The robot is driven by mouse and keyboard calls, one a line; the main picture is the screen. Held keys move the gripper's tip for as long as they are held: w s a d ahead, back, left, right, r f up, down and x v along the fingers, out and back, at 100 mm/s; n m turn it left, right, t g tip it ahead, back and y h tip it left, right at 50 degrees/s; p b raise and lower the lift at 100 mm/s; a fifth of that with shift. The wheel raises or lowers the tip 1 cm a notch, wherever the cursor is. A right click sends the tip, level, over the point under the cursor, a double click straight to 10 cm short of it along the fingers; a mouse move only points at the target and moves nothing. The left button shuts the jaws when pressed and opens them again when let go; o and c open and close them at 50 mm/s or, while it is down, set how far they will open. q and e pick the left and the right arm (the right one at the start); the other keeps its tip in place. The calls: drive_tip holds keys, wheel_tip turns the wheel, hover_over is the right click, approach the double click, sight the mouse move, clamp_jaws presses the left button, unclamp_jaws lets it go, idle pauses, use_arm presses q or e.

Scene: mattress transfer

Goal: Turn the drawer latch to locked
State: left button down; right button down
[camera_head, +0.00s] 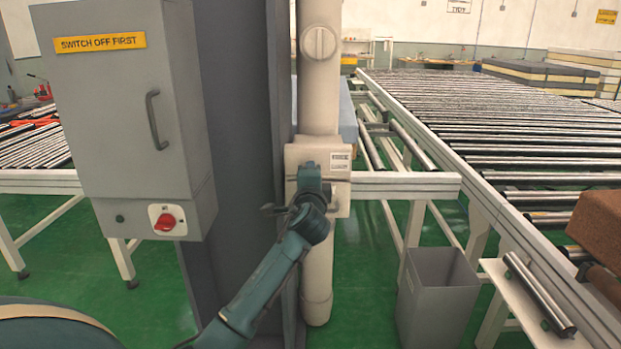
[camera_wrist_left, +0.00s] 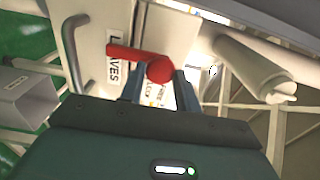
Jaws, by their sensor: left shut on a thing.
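The red latch (camera_wrist_left: 135,54) is in the left wrist view, on a pale panel with printed labels. Its bar points left from a round hub. My left gripper (camera_wrist_left: 159,80) is shut on it near the hub, one finger on each side. In the head view my left gripper (camera_head: 306,190) is in front of a beige box (camera_head: 338,163) on a vertical pipe, and my arm hides the latch. A curved metal handle (camera_wrist_left: 73,50) is on the panel left of the latch. My right gripper is not in view.
A grey cabinet (camera_head: 115,110) with a red switch (camera_head: 165,221) stands left of my arm, beside a dark column (camera_head: 240,130). A grey bin (camera_head: 437,300) and a roller conveyor (camera_head: 480,125) are to the right.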

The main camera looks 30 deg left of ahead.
use_arm(q)
drive_tip(key=c, duration=1)
unclamp_jaws()
drive_tip(key=shift+c, duration=0.2)
drive_tip(key=v, duration=1.3)
drive_tip(key=shift+s+b, duration=0.15)
drive_tip(key=shift+b, duration=0.25)
